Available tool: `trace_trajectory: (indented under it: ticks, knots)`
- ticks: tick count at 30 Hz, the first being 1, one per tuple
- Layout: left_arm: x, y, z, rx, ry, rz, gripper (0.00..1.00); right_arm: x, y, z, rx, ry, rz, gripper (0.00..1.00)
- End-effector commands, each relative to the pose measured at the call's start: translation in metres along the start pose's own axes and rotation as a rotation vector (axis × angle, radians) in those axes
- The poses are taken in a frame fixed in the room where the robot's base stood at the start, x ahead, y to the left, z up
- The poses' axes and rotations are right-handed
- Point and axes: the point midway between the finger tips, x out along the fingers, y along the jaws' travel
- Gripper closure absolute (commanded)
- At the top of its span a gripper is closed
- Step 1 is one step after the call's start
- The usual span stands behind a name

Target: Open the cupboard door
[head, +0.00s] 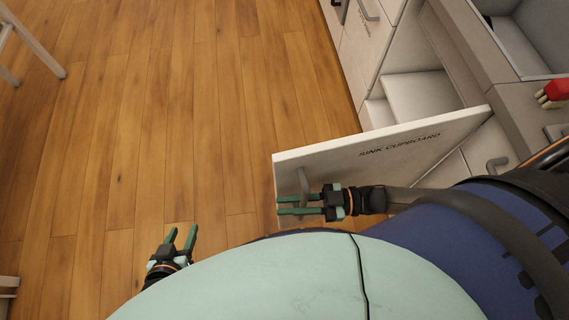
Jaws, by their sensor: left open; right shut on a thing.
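The cupboard door (400,144) is a white panel lettered "SINK CUPBOARD". It stands swung out from the cabinet, over the wooden floor. Its grey handle (303,183) is near the free left end. My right gripper (290,205) is shut on this handle, with its green fingers around it. Behind the door, part of the cupboard inside (418,97) shows with a pale shelf or panel. My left gripper (181,238) is open and empty over the floor at lower left, apart from the door.
Another cabinet front with a grey handle (366,10) stands beyond the opening. The counter holds a sink (520,45) and a red brush (556,91) at right. White furniture legs (38,46) stand at far left. The floor (170,110) between is clear.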

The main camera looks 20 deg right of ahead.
Motion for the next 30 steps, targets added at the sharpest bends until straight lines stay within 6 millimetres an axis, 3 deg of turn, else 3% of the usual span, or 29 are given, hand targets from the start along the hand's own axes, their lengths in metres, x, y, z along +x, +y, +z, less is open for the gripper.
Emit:
trace_trajectory:
  ticks: [14,15,22,30]
  knots:
    - [0.0001,-0.0002,-0.0004,0.0,0.001,0.0,0.5,-0.0028,0.0008,0.0003,-0.001,-0.002,0.001,1.0]
    - [0.0001,-0.0001,-0.0004,0.0,0.001,0.0,0.5,-0.0028,0.0009,0.0003,-0.001,-0.002,0.001,0.79]
    - [0.0001,-0.0001,-0.0006,0.0,0.001,0.0,0.5,-0.0022,0.0006,0.0001,-0.001,-0.001,0.001,0.53]
    - [0.0004,-0.0001,-0.0012,0.0,0.002,0.0,0.5,-0.0025,0.0002,0.0001,-0.001,0.0,0.0,0.5]
